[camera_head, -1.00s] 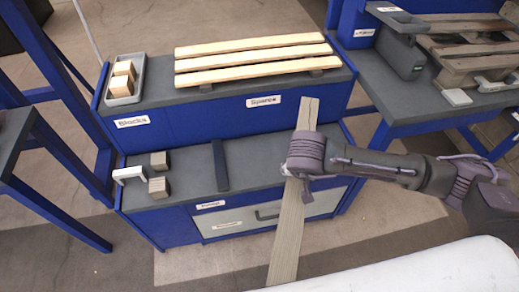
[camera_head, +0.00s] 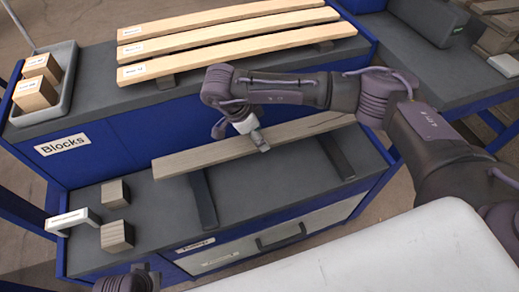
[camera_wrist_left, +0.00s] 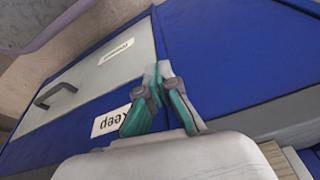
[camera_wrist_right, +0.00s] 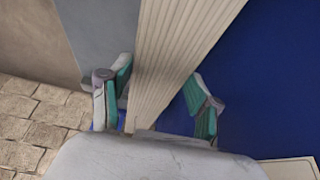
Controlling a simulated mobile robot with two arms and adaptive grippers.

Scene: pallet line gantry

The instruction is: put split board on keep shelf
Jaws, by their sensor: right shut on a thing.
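The split board (camera_head: 290,133) is a grey-brown plank with a crack at its right end. In the head view it lies across two dark bearers (camera_head: 203,198) over the lower grey shelf (camera_head: 165,215); I cannot tell whether it touches them. The Keep label (camera_wrist_left: 110,121) is on that unit's blue front. My right gripper (camera_head: 258,140) is shut on the board near its middle; its fingers flank the board in the right wrist view (camera_wrist_right: 160,75). My left gripper (camera_wrist_left: 161,72) looks shut and empty, in front of the unit's blue face.
Three pale spare boards (camera_head: 225,35) lie on the upper level behind. A grey tray (camera_head: 66,75) with two blocks stands at the left. A drawer (camera_head: 282,235) is below.

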